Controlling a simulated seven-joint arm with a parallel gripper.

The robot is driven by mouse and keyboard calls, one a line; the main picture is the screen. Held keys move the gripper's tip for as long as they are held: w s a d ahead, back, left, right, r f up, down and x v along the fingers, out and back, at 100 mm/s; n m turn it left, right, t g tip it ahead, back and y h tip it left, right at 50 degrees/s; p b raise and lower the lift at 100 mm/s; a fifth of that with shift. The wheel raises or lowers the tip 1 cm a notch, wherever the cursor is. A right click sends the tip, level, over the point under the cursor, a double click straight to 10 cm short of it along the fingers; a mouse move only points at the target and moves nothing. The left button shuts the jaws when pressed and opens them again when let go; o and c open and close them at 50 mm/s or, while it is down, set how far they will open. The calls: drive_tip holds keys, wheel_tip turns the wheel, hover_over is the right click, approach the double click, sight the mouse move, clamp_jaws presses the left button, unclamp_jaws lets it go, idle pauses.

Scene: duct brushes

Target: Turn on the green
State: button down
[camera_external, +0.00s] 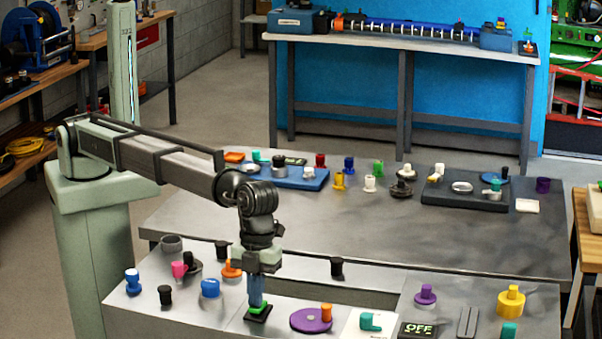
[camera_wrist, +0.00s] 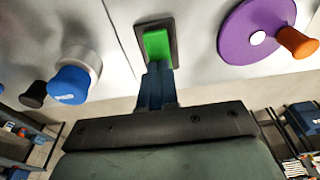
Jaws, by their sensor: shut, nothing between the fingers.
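A green rocker switch (camera_external: 262,307) on a dark square base stands on the near bench, directly under my gripper (camera_external: 256,302). In the wrist view the green rocker (camera_wrist: 157,43) sits in its dark frame, just beyond the fingertips of my gripper (camera_wrist: 158,68). My blue fingers are shut together and point down at the switch. They touch or nearly touch the near end of the rocker; I cannot tell which. The fingers hide part of it. A teal-green handle (camera_external: 371,321) on a white plate stands to the right, beside a display (camera_external: 418,329) reading OFF.
A purple disc with an orange knob (camera_external: 311,320) lies just right of the switch. A blue knob (camera_external: 210,288) and an orange knob (camera_external: 231,268) stand to the left. A black knob (camera_external: 337,267) stands behind. The far bench (camera_external: 400,235) has a clear front area.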

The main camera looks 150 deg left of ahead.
drive_tip(key=shift+w+d+f, duration=0.15)
drive_tip(key=shift+d+f, duration=0.05)
drive_tip(key=shift+f, duration=0.25)
drive_tip(key=shift+s+a+f, duration=0.1)
drive_tip(key=shift+s+a, duration=0.6)
drive_tip(key=shift+s, duration=0.15)
wheel_tip(320, 180, up, 15)
drive_tip(key=s+a, duration=0.1)
drive_tip(key=shift+f, duration=0.2)
idle(0.3)
